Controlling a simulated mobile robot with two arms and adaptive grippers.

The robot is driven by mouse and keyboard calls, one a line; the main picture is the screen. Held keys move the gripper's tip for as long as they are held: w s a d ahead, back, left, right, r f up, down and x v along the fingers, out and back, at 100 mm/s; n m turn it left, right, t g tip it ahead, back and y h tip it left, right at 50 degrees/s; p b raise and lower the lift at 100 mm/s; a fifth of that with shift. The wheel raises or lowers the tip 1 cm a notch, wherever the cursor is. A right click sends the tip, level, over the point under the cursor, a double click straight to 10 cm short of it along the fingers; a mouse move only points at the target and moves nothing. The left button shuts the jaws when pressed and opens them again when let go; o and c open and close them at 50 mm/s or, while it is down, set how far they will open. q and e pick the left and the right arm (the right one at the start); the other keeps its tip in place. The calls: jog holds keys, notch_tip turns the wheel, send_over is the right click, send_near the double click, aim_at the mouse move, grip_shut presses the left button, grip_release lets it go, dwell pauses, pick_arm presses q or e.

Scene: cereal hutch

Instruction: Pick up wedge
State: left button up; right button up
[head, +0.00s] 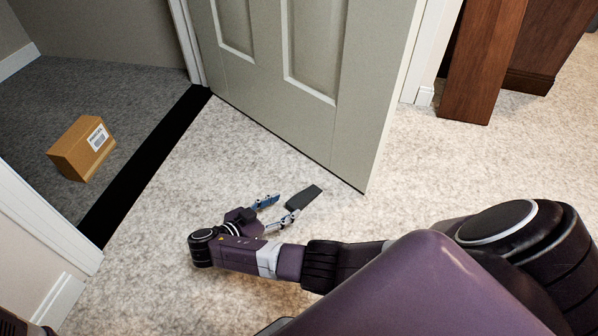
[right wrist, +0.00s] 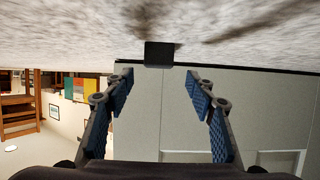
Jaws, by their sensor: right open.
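The wedge (head: 304,198) is a small dark grey block lying on the light carpet in front of the open door. My right gripper (head: 278,209) is low over the carpet, just left of the wedge, with its blue-padded fingers open and pointing towards it. In the right wrist view, which is upside down, the wedge (right wrist: 159,53) shows just beyond and between the open fingertips (right wrist: 160,82). Nothing is between the fingers. My left gripper is not in view.
The grey-green panelled door (head: 300,70) stands ajar behind the wedge, its lower edge close to it. A cardboard box (head: 78,150) sits on grey carpet past a black threshold strip (head: 150,165). Dark wooden furniture (head: 482,60) stands at upper right. The carpet right of the door is clear.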

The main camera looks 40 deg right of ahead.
aim_at(296, 201)
jog(key=shift+d+f, duration=0.35)
jog(key=shift+d, duration=0.25)
jog(key=b+x, duration=0.4)
jog(key=shift+d+f, duration=0.25)
jog(key=shift+f, duration=0.05)
jog(key=shift+w+d, duration=0.1)
jog(key=shift+d, duration=0.2)
jog(key=c, duration=1.3)
jog(key=shift+r, duration=0.1)
